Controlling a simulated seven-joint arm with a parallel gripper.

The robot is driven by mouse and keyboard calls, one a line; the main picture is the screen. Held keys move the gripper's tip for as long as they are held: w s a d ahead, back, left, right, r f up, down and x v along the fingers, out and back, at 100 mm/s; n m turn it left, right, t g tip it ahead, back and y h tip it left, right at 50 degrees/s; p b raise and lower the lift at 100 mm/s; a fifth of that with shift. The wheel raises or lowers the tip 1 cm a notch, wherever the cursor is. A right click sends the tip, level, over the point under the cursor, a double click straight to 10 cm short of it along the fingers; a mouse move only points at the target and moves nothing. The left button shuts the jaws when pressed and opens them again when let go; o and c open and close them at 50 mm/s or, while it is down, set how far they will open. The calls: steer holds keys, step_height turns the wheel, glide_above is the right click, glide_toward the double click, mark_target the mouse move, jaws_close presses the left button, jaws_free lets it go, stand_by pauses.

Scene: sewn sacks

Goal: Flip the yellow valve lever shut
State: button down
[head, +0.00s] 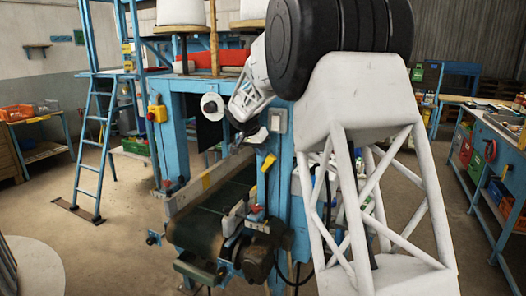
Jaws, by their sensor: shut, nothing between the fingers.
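The yellow lever (268,163) is small and sits on the front of a blue post of the machine, tilted from upright. My gripper (248,138) is small in this view, at the end of my white arm, above and a little left of the lever. It is shut and empty, and it looks apart from the lever. Its fingertips are hard to make out, and the valve body behind the lever is not clear.
A light grey switch box (277,120) is on the post just above the lever. A conveyor (215,208) with a motor (255,262) lies below. A yellow box with a red button (157,111) is on the left post. A blue ladder (95,150) stands left.

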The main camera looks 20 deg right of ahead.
steer(key=shift+w+a, duration=0.1)
stand_by(0.4)
steer(key=w+v, duration=0.1)
steer(key=v, duration=1.1)
steer(key=shift+s+r, duration=0.3)
steer(key=shift+w+a+n+g, duration=0.6)
steer(key=shift+w+a+n, duration=0.1)
steer(key=shift+w, duration=0.3)
